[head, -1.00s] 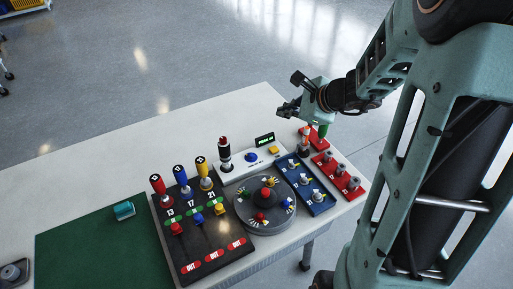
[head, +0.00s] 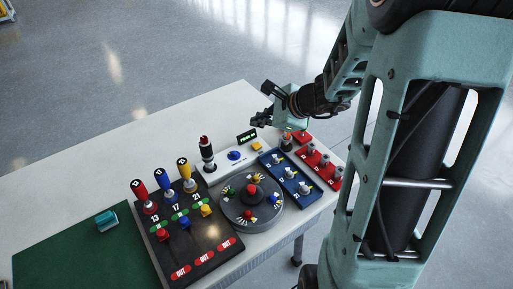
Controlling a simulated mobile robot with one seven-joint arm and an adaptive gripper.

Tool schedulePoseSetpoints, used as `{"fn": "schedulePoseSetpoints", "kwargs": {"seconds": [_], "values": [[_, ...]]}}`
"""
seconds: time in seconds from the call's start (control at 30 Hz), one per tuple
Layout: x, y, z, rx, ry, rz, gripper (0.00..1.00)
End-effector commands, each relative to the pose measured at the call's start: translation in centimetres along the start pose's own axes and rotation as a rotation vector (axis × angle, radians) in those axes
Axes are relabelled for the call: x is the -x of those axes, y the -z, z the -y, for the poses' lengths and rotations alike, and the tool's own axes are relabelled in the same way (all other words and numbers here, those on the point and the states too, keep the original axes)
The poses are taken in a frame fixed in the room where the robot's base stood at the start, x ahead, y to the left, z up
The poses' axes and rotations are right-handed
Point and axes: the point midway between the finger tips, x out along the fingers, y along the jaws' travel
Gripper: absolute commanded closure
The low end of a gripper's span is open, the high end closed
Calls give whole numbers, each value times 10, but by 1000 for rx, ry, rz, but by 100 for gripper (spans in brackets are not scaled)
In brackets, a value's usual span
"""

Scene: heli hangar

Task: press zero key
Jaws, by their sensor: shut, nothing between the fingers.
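A white panel (head: 217,169) stands near the table's back right, with a small black display (head: 246,136) showing green text too small to read. It carries a blue round button (head: 234,155) and a yellow square key (head: 257,146). No zero marking can be made out on any key. My gripper (head: 261,119) is shut and empty, in the air above and beyond the display and the yellow key. It appears apart from the panel.
A black-and-red stick (head: 207,152) stands upright at the panel's left. A round dial (head: 235,216), a blue switch board (head: 309,198), a red switch board (head: 337,185) and a black lever board (head: 219,258) stand close by.

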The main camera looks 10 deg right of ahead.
Motion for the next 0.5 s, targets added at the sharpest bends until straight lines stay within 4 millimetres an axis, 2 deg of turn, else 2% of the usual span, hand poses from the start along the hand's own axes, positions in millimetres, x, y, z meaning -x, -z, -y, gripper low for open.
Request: {"fn": "schedulePoseSetpoints", "kwargs": {"seconds": [0.03, 0.23, 0.5], "values": [[-9, 7, -7, -1, -1, 0, 100], [-30, 22, -22, -2, -1, 0, 100], [-44, 32, -32, 1, 1, 0, 100]]}}
